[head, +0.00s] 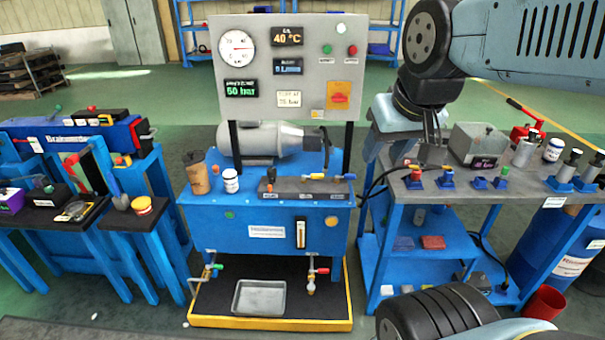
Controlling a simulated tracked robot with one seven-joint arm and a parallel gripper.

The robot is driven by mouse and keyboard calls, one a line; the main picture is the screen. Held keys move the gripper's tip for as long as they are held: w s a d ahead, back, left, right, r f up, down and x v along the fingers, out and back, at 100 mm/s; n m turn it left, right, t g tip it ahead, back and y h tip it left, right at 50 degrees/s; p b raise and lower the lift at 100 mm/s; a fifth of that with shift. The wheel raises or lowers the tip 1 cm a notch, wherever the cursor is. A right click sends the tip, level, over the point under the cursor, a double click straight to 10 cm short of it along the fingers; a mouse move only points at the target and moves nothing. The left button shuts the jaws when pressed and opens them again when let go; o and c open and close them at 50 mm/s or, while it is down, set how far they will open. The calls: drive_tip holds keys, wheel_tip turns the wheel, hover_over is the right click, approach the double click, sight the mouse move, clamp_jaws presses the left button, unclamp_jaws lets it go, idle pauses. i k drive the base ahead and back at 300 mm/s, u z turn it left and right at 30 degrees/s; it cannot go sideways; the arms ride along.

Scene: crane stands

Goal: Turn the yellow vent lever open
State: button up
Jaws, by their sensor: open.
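The yellow vent lever (316,176) is small and sits on top of the grey valve block (300,188), on the blue power unit (262,215) in the middle of the head view. It looks to lie roughly sideways, but its exact angle is too small to tell. My gripper (432,142) points down above the left part of the right-hand bench, to the right of the lever and well apart from it. It is open, and I see nothing between its fingers.
A grey gauge panel (289,75) stands behind the valve block. A brown cup (198,173) and a white jar (230,181) stand left of the block. The right bench (448,205) holds several small fittings and a grey box (478,146). A black hose runs between unit and bench.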

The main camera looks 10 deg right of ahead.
sight(313, 176)
drive_tip(key=z, duration=0.15)
drive_tip(key=i, duration=0.9)
drive_tip(key=u, duration=0.1)
